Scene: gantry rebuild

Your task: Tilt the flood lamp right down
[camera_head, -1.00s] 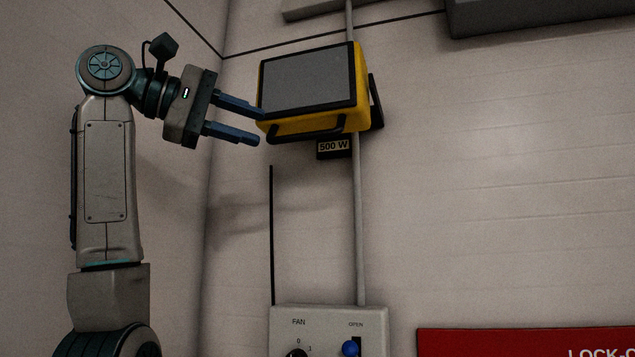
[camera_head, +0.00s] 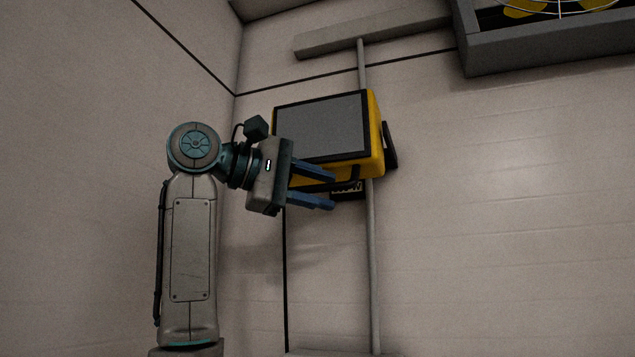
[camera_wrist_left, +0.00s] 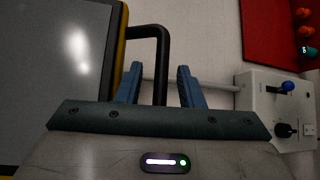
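The flood lamp (camera_head: 322,126) hangs on the wall, a yellow housing with a grey front panel. Its panel and yellow edge fill the left of the left wrist view (camera_wrist_left: 65,50). A black bar handle (camera_wrist_left: 161,62) sticks out from its lower edge. My left gripper (camera_head: 332,188) is at the lamp's lower edge, its blue fingers spread apart. In the left wrist view the handle shows between the two fingers (camera_wrist_left: 158,88), with a gap on each side. In the head view the fingers hide much of the handle and part of the "500 W" label. My right gripper is not in view.
A grey vertical pipe (camera_head: 374,260) runs behind the lamp. A grey box (camera_head: 560,55) is on the wall at the upper right. In the left wrist view, a control panel (camera_wrist_left: 270,95) with a blue-knobbed lever and a red board (camera_wrist_left: 268,28) are at the right.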

